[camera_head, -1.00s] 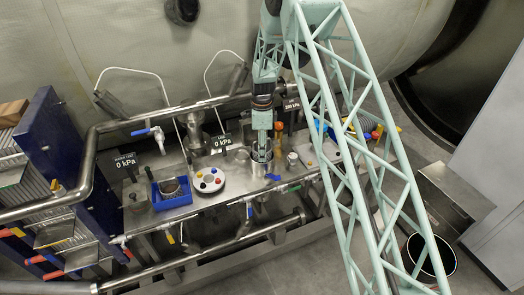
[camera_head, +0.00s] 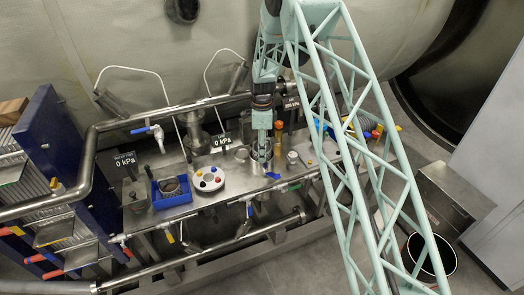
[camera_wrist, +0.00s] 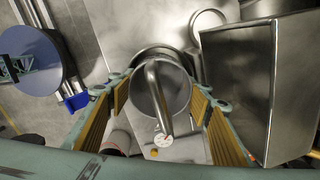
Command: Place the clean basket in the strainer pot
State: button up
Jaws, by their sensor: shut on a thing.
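My gripper (camera_head: 262,148) points down over the bench, right of the white round plate. In the wrist view its two yellow-padded fingers (camera_wrist: 160,97) stand on either side of a grey metal cylinder, which I take to be the clean basket (camera_wrist: 181,84), with a bent metal handle (camera_wrist: 154,80) across it. The gripper is shut on this basket. Directly below in the head view is a metal vessel, apparently the strainer pot (camera_head: 259,170). The fingers hide much of the contact, and I cannot tell how deep the basket sits in it.
A blue tray (camera_head: 183,198) holding a round dark container and a white round plate (camera_head: 208,190) with coloured knobs stand left on the bench. A blue-handled valve (camera_head: 273,176) is close to the pot. An orange-topped item (camera_head: 279,128) stands close right. A rail (camera_head: 105,127) runs behind.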

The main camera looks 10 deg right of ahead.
jog(key=shift+s+f, duration=0.25)
jog(key=shift+f, duration=0.3)
jog(key=o, duration=0.7)
jog(key=shift+f, duration=0.1)
jog(key=shift+o, duration=0.9)
jog(key=shift+w+f, duration=0.1)
jog(key=shift+w+r, duration=0.1)
jog(key=shift+r, duration=0.3)
jog(key=shift+r+p, duration=0.6)
jog(key=shift+r, duration=0.05)
notch_tip(320, 180, up, 12)
jog(key=shift+f+b, duration=0.25)
jog(key=shift+b, duration=0.15)
jog(key=shift+r, duration=0.15)
